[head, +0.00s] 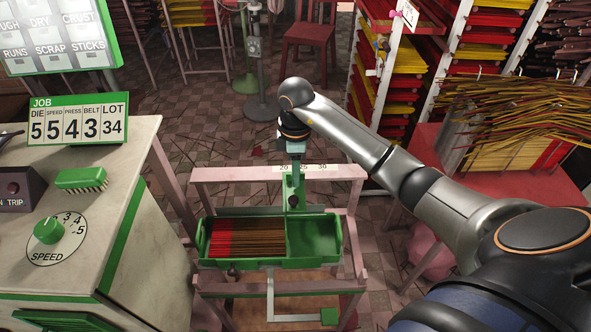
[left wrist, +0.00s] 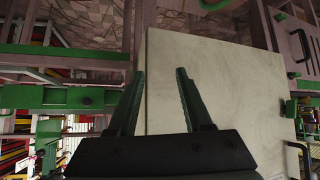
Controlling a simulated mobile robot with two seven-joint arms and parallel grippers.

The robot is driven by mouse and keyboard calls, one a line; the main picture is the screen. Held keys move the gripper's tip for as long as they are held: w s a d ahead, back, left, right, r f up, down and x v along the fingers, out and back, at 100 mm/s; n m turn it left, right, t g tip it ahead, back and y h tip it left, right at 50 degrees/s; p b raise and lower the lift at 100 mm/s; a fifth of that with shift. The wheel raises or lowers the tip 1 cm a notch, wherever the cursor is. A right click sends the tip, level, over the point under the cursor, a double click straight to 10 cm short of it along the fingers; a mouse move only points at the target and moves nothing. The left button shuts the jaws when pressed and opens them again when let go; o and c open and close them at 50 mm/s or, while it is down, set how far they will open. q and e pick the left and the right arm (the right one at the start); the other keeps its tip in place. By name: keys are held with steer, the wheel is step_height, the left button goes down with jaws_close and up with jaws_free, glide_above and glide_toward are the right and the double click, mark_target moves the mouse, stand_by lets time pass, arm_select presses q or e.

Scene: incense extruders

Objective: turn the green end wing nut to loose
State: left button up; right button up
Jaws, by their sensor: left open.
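My right arm reaches in from the right, and its right gripper (head: 295,158) points down at the scale bar of the frame. A green upright piece (head: 296,188) with a small dark part on it stands at the scale, just below the gripper. I cannot tell which bit of it is the green end wing nut, or whether the fingers touch it. The fingers are too small and overlapped to show a gap. My left gripper (left wrist: 160,72) is open and empty in the left wrist view, above a pale cabinet top (left wrist: 215,85).
A green tray (head: 322,261) on the pink wooden frame (head: 182,196) holds red and brown sticks in its left part; its right part is empty. The cabinet at left carries a speed dial (head: 49,231), a brush (head: 82,180) and a job sign (head: 77,119). Racks stand at right.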

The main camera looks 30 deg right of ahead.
steer(key=shift+c, duration=0.4)
jaws_close()
